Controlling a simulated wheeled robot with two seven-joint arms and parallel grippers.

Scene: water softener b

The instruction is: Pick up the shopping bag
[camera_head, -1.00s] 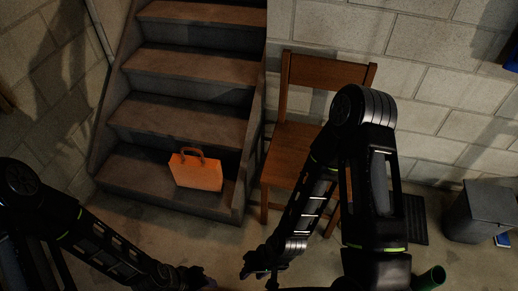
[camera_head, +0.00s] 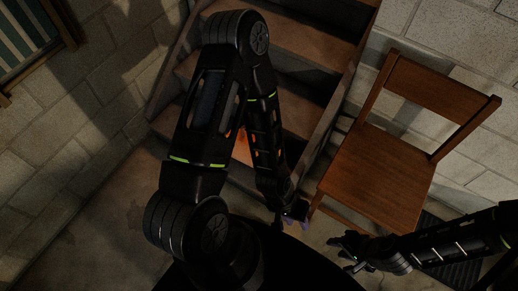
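The orange shopping bag (camera_head: 241,146) is on the lowest steps of the staircase. My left arm covers most of it, so only small orange patches show through and beside the arm, and its handles are hidden. My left gripper (camera_head: 291,222) hangs below and to the right of the bag, apart from it, near the foot of the stairs. Its fingers look spread, with nothing held. My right gripper (camera_head: 341,254) is at the lower middle right, in front of the chair, open and empty, well away from the bag.
A wooden chair (camera_head: 378,174) stands right of the stairs, close to both grippers. The stair side board (camera_head: 335,110) runs between the bag and chair. A dark mat (camera_head: 455,272) lies at lower right. Block walls stand on both sides. Floor at lower left is clear.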

